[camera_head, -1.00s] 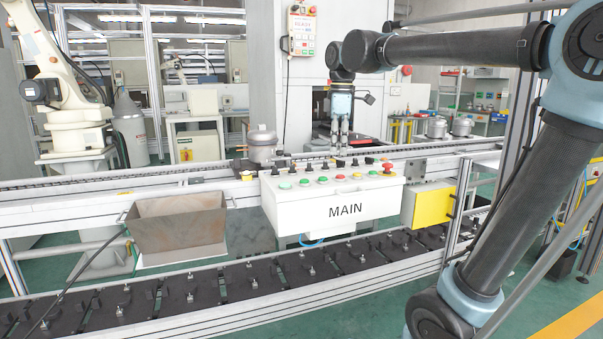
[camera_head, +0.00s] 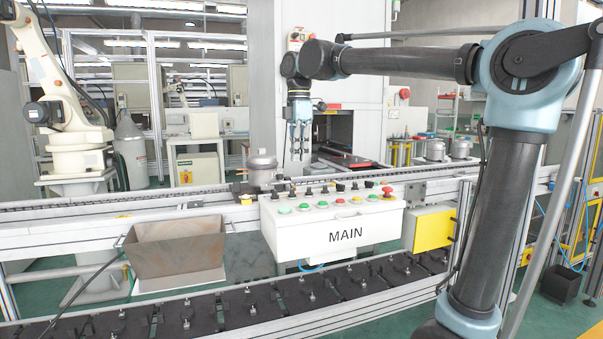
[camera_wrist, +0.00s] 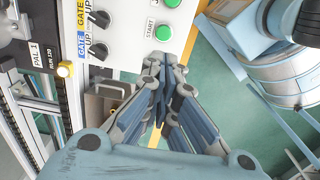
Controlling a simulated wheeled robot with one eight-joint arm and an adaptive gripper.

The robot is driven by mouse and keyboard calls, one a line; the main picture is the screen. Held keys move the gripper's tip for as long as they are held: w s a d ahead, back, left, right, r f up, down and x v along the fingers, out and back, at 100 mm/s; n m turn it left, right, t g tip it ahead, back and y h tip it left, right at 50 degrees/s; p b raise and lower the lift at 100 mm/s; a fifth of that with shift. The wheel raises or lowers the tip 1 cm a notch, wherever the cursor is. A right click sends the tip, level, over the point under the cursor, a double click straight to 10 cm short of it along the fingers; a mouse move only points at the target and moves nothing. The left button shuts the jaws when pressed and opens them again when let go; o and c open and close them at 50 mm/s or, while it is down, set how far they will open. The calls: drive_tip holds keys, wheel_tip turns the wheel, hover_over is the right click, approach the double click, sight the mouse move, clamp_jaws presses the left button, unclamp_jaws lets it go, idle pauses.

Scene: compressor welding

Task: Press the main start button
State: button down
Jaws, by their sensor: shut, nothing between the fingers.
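The white MAIN control panel (camera_head: 345,236) stands in the middle of the head view, with a sloped top bearing green, red and yellow buttons and black switches. Two green buttons sit at its left end, the nearer one (camera_head: 285,211) at the corner. In the wrist view a green button marked START (camera_wrist: 163,33) lies on the panel face, just beyond my fingertips. My gripper (camera_head: 297,158) points down above the panel's left part. Its fingers (camera_wrist: 164,82) are shut and empty, apart from the START button. The START lettering is unreadable in the head view.
Black switches marked GATE UP (camera_wrist: 98,50) are left of START in the wrist view. A red mushroom button (camera_head: 387,190) is at the panel's right end. A metal canister (camera_head: 262,168) stands on the conveyor left of my gripper. A metal bin (camera_head: 180,242) is front left.

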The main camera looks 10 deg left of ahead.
sight(300, 209)
wheel_tip(300, 209, down, 13)
drive_tip(key=shift+r, duration=0.1)
idle(0.4)
drive_tip(key=shift+f, duration=0.4)
drive_tip(key=shift+s+d+f, duration=0.15)
drive_tip(key=shift+s+f, duration=0.05)
drive_tip(key=shift+f, duration=0.35)
drive_tip(key=shift+s, duration=0.2)
drive_tip(key=shift+r, duration=0.1)
drive_tip(key=shift+w+r, duration=0.3)
drive_tip(key=shift+r, duration=0.15)
wheel_tip(300, 209, up, 14)
drive_tip(key=shift+f, duration=0.2)
